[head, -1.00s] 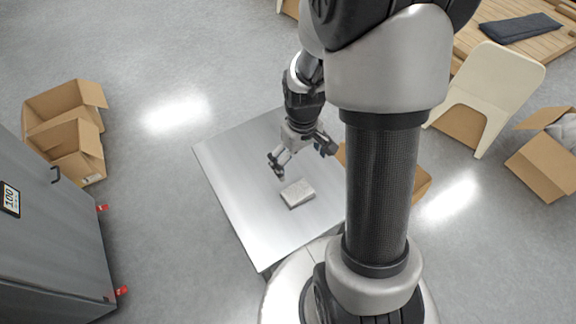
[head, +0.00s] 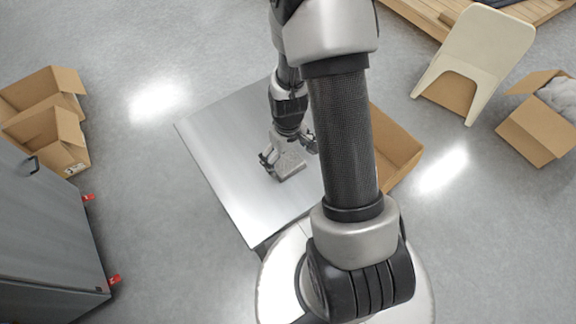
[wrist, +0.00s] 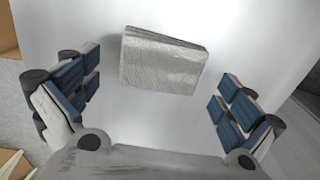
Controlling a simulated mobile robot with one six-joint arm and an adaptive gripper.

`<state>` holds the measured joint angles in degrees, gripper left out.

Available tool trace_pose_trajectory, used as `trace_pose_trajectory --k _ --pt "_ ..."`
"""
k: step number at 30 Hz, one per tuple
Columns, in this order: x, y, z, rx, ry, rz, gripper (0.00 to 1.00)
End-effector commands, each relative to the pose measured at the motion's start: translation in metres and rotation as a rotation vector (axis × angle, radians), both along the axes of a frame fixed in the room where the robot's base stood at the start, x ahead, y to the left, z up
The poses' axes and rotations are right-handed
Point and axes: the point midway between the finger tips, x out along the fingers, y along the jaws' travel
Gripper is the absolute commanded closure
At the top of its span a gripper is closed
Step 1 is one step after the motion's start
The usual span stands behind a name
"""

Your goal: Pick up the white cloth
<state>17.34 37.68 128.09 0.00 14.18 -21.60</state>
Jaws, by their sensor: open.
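The white cloth (head: 289,166) is a small folded, greyish-white block lying on the metal table (head: 215,140). In the wrist view the cloth (wrist: 162,61) lies ahead of my gripper, between the lines of its two blue-padded fingers and a little beyond their tips. My gripper (head: 288,153) is open and empty, close over the cloth in the head view. In the wrist view both fingers of my gripper (wrist: 160,85) stand apart from the cloth. My arm hides part of the table's right side.
An open cardboard box (head: 393,150) stands right of the table. A cream chair (head: 482,50) and another box (head: 540,130) are farther right. Two boxes (head: 45,110) and a grey cabinet (head: 45,240) stand at left. The table's left part is bare.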

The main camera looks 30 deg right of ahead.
Motion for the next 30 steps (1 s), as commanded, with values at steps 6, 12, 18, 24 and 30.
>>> trace_pose_trajectory --k 6,12,18,24,30 --pt "0.000 0.000 -0.023 0.000 0.000 0.000 0.00" --pt "0.000 0.000 -0.022 0.000 0.000 0.000 0.03" --pt "0.000 0.000 -0.022 0.000 0.000 0.000 0.16" --pt "0.000 0.000 -0.022 0.000 0.001 0.000 0.29" --pt "0.000 0.000 -0.022 0.000 0.001 0.000 0.41"
